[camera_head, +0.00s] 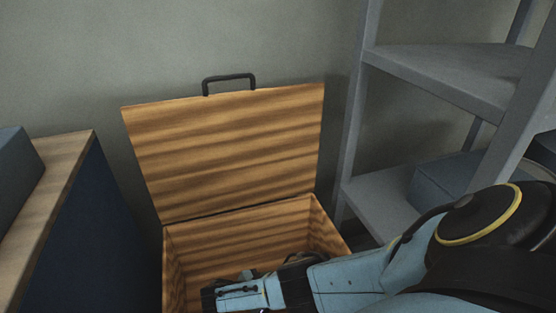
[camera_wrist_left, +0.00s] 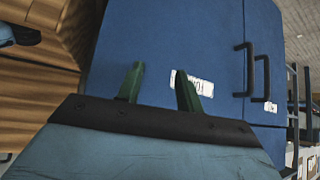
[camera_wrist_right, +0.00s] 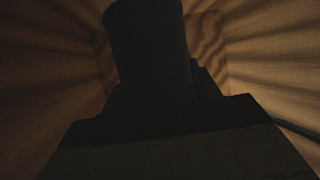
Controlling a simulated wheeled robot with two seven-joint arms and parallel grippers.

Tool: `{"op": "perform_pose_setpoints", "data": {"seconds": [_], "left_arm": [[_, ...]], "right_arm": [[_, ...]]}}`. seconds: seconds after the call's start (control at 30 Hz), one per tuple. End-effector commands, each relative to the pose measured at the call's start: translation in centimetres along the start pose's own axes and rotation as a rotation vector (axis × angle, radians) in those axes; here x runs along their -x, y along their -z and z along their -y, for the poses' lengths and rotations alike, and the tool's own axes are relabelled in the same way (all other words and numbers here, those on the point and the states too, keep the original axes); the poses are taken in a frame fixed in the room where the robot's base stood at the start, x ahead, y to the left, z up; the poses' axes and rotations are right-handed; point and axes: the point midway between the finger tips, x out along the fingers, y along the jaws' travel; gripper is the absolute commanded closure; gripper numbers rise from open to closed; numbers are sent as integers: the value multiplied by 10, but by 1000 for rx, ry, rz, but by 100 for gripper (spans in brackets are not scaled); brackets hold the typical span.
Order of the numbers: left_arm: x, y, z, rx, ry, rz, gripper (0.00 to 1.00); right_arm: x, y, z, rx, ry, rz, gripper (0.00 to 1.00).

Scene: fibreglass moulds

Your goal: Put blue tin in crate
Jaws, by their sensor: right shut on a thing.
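The wooden crate (camera_head: 235,241) stands low in the middle of the head view, its lid (camera_head: 225,150) raised and leaning back. My right arm reaches into the crate from the right; its fingertips are hidden in the head view. In the right wrist view my right gripper (camera_wrist_right: 152,85) is shut on a dark cylinder, the tin (camera_wrist_right: 147,40), its colour lost in shadow. Striped crate walls (camera_wrist_right: 270,60) surround it there; whether it touches the bottom I cannot tell. My left gripper (camera_wrist_left: 159,70) is open and empty, its green fingers apart before a blue cabinet (camera_wrist_left: 200,45).
A grey shelf rack (camera_head: 435,80) stands right of the crate, with a blue-grey box (camera_head: 440,185) on a lower shelf. A wood-topped dark blue cabinet (camera_head: 75,230) stands to the left. The crate lid has a black handle (camera_head: 229,78).

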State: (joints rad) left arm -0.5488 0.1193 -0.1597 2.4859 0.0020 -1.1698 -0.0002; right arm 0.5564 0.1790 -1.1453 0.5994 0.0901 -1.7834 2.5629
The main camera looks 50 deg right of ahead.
Motion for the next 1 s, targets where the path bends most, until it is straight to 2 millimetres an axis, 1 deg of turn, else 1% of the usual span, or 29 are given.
{"op": "perform_pose_setpoints", "data": {"seconds": [0.73, 1.0], "left_arm": [[-3, 19, -5, -3, -11, -115, 64], [-3, 29, -7, -4, -16, -167, 64]], "right_arm": [[-2, -6, 0, 0, 0, 0, 68], [-4, -7, 0, 0, 0, -1, 68]]}}
